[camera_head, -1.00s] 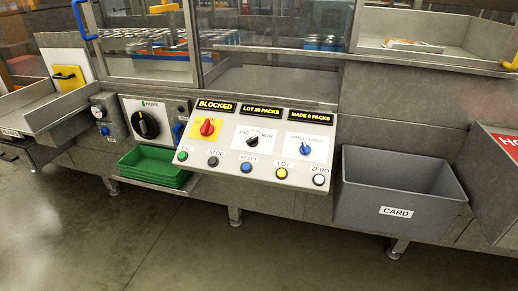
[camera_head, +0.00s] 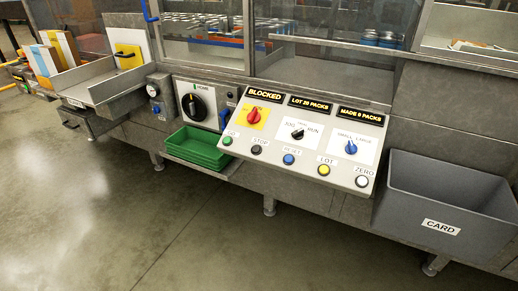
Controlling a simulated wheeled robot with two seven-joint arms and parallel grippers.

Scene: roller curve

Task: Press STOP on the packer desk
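The packer desk (camera_head: 303,160) is a sloped white panel at the centre right, fixed to the front of the machine. Its STOP button (camera_head: 256,150) is dark, in the bottom row, right of the green GO button (camera_head: 227,141). Farther right in that row are the blue RESET button (camera_head: 288,159), the yellow LOT button (camera_head: 323,170) and the white ZERO button (camera_head: 361,181). Above them are a red knob on yellow (camera_head: 254,116), a black knob (camera_head: 297,134) and a blue knob (camera_head: 350,147). The displays read BLOCKED, LOT 20 PACKS and MADE 6 PACKS. Neither gripper shows.
A grey CARD bin (camera_head: 445,205) stands right of the desk. A green tray (camera_head: 196,150) sits below a large black rotary switch (camera_head: 197,104) on the left. A metal chute (camera_head: 112,92) juts out farther left. The floor (camera_head: 130,220) in front is clear.

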